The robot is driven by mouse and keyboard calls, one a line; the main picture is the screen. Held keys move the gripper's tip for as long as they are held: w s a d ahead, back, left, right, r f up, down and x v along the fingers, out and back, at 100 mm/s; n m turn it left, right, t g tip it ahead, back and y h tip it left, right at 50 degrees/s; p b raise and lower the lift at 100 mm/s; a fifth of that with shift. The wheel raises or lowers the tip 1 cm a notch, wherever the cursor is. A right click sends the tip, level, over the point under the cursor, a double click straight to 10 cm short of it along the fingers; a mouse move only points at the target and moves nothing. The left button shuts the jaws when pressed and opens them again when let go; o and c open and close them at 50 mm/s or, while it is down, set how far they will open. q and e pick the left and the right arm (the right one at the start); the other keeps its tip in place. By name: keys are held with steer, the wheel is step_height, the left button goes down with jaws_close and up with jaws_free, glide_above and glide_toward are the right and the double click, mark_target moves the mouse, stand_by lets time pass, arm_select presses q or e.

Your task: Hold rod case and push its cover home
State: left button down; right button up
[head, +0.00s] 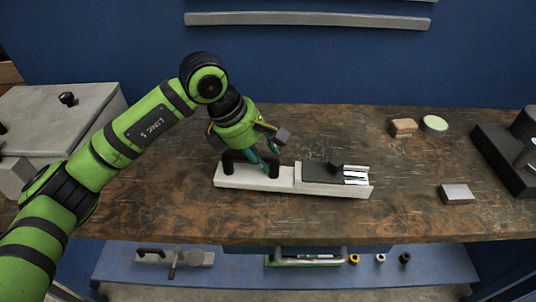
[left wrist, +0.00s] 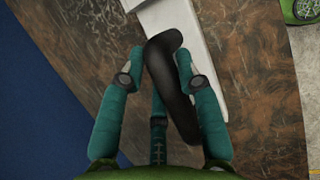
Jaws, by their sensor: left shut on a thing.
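The rod case (head: 245,181) is a long pale body lying on the workbench. A black arched handle (left wrist: 172,85) stands at its left end. The dark cover (head: 318,174) with a small black knob lies over the case's right half. White rods (head: 355,178) show uncovered at the right end. My left gripper (head: 268,157) reaches down onto the left part of the case. In the left wrist view its teal fingers (left wrist: 158,75) are closed around the handle. The fingers partly hide the handle in the head view. My right gripper is not in view.
The brown worktop (head: 330,225) is clear in front of the case. A tan block (head: 403,127), a round pale green-topped thing (head: 434,124) and a grey block (head: 457,194) lie to the right. A dark stand (head: 500,160) is at the far right. A grey box (head: 60,120) stands left.

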mark_target(255, 166)
arm_select(q)
steer(key=shift+w+a+f+b, duration=0.35)
steer(key=shift+a+f+b, duration=0.3)
steer(key=shift+a+b, duration=0.05)
steer(key=shift+w+a+f+b, duration=0.35)
steer(key=shift+a+f+b, duration=0.25)
steer(key=shift+a+b, duration=0.1)
steer(key=shift+f+b, duration=0.4)
steer(key=shift+f, duration=0.2)
stand_by(0.3)
stand_by(0.5)
